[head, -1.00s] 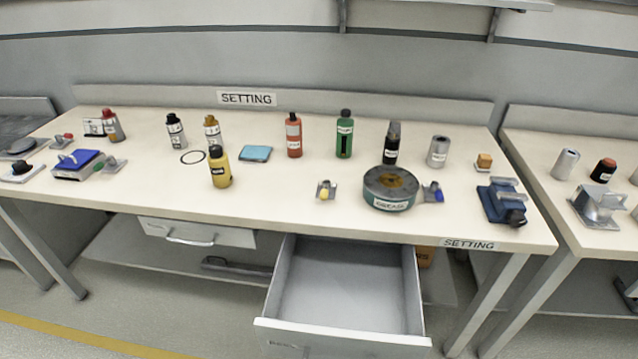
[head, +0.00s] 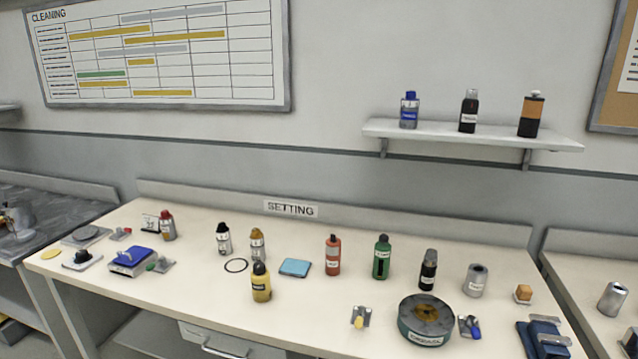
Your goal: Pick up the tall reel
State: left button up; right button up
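No thing in the head view can be told for sure as the tall reel. The closest in shape is a grey upright cylinder (head: 476,281) with a dark hole in its top and a pale label, standing on the right part of the bench marked SETTING. A similar grey cylinder (head: 612,299) stands on the bench at the far right. A wide, low green round tin (head: 425,319) with a brownish top sits near the front edge. Neither of my grippers shows.
Several bottles, including a red one (head: 333,255) and a green one (head: 382,257), stand along the bench (head: 200,287). A blue vise-like tool (head: 543,338) is at the right front. A wall shelf (head: 470,133) holds 3 bottles. A chart board (head: 165,55) hangs at left.

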aim_at(262, 292)
jog(key=u, duration=0.5)
jog(key=k, duration=1.05)
jog(key=z, duration=0.45)
jog(key=i, duration=0.6)
jog(key=u, duration=0.25)
jog(key=k, duration=0.55)
jog(key=u, duration=1.3)
jog(key=i, duration=1.65)
jog(key=z, duration=1.1)
jog(key=i, duration=0.85)
jog(key=z, duration=0.95)
